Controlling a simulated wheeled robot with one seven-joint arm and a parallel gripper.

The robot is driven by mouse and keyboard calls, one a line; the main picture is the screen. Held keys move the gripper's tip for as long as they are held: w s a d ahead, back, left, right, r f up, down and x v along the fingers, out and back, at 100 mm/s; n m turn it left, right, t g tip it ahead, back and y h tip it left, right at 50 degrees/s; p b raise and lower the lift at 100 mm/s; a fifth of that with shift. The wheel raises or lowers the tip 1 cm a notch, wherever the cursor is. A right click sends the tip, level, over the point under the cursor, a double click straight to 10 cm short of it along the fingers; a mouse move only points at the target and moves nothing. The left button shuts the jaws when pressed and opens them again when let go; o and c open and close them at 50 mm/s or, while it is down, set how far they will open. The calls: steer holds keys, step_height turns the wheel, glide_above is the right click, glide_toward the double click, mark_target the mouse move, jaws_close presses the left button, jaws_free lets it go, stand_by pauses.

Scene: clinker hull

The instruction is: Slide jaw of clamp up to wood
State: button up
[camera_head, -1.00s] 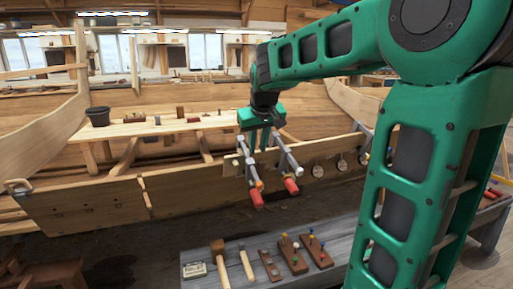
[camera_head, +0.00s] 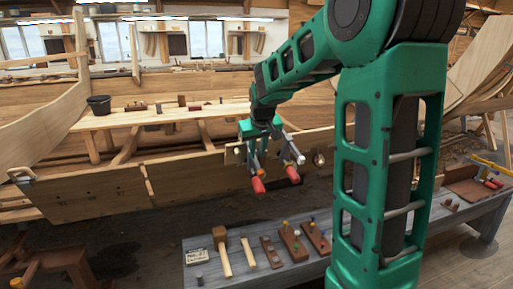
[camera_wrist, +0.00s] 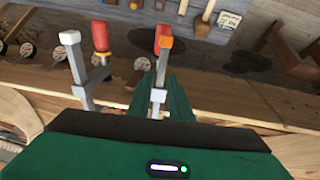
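Two grey bar clamps with red handles sit on the plank's (camera_head: 95,192) upper edge. In the head view the left clamp (camera_head: 257,185) is at my gripper (camera_head: 262,150), and the right clamp (camera_head: 293,168) is just beside it. In the wrist view the clamp with the orange bar end (camera_wrist: 166,43) lies in line with my green fingers (camera_wrist: 163,85), which are down around or beside its bar. The other clamp (camera_wrist: 74,60) stands apart to the left. I cannot tell whether the fingers grip the bar or a jaw; the jaw's contact with the wood is hidden.
A grey bench (camera_head: 204,270) in front holds a mallet (camera_head: 222,250), another hammer-like tool (camera_head: 248,252) and wooden planes (camera_head: 293,243). A black bucket (camera_head: 98,105) stands on the staging board behind. Round discs (camera_wrist: 29,52) hang on the plank beyond the clamps.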

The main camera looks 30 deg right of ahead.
mark_target(256, 159)
steer(key=shift+x, duration=2.15)
steer(key=shift+w+d+r, duration=0.1)
steer(key=shift+w+r, duration=0.15)
steer(key=shift+w, duration=0.35)
steer(key=shift+w+d+r, duration=0.1)
steer(key=shift+w+r, duration=0.2)
steer(key=shift+w, duration=0.3)
steer(key=shift+c, duration=0.4)
steer(key=shift+s+f, duration=0.1)
steer(key=shift+s, duration=0.05)
steer(key=shift+s+a+f, duration=0.1)
steer(key=shift+s+f, duration=0.1)
steer(key=shift+s, duration=0.2)
steer(key=shift+o, duration=1.2)
steer(key=v, duration=0.9)
